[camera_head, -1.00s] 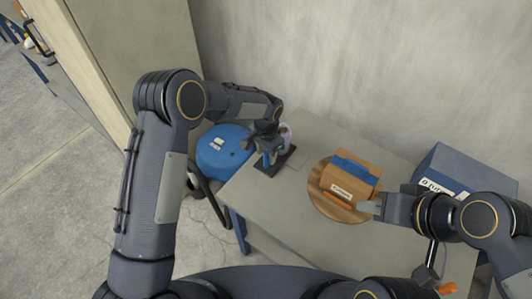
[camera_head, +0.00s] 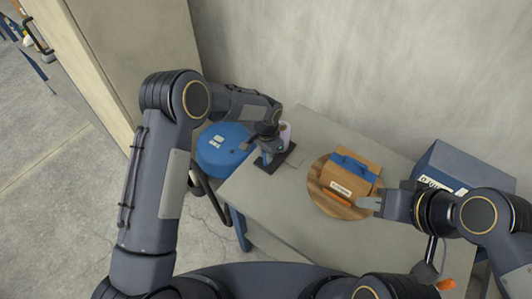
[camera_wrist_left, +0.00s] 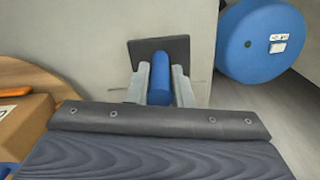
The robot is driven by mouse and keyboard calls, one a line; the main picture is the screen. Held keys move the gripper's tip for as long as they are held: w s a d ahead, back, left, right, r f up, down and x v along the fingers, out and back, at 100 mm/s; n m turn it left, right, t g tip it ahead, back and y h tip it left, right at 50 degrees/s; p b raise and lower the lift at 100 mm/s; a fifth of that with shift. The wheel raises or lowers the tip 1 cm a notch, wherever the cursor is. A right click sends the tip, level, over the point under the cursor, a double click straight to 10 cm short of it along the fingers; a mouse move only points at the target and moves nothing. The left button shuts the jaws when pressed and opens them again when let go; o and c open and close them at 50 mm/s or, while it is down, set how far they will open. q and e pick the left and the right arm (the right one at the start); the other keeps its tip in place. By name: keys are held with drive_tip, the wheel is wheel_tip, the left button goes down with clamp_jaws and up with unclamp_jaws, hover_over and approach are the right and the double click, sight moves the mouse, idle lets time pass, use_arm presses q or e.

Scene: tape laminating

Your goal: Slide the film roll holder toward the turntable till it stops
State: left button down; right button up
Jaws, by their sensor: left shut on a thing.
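The film roll holder has a dark square base (camera_head: 279,161), a blue post and a pale roll (camera_head: 286,134) standing upright. It is on the left part of the grey table. My left gripper (camera_head: 267,150) is shut on the holder's blue post, which shows between the fingers in the left wrist view (camera_wrist_left: 159,80). The gripper hides part of the holder in the head view. The round wooden turntable (camera_head: 317,201) is to the right, apart from the holder. My right gripper (camera_head: 370,204) is at the turntable's right edge; its jaw opening is unclear.
A brown box (camera_head: 350,177) with a blue piece and a label sits on the turntable, beside an orange strip (camera_head: 337,199). A dark blue box (camera_head: 460,170) stands behind my right arm. Bare tabletop (camera_head: 297,180) lies between holder and turntable.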

use_arm(q)
drive_tip(key=shift+s+d, duration=0.2)
drive_tip(key=shift+d, duration=0.1)
drive_tip(key=s+d+b, duration=0.1)
drive_tip(key=d, duration=0.1)
drive_tip(key=s+d+b, duration=0.1)
drive_tip(key=s+d, duration=0.1)
drive_tip(key=s+d+b, duration=0.1)
drive_tip(key=d, duration=0.1)
drive_tip(key=shift+s+d, duration=0.2)
drive_tip(key=shift+s, duration=0.15)
drive_tip(key=shift+d, duration=0.1)
drive_tip(key=shift+s, duration=0.1)
drive_tip(key=c, duration=1.3)
unclamp_jaws()
drive_tip(key=shift+d, duration=0.1)
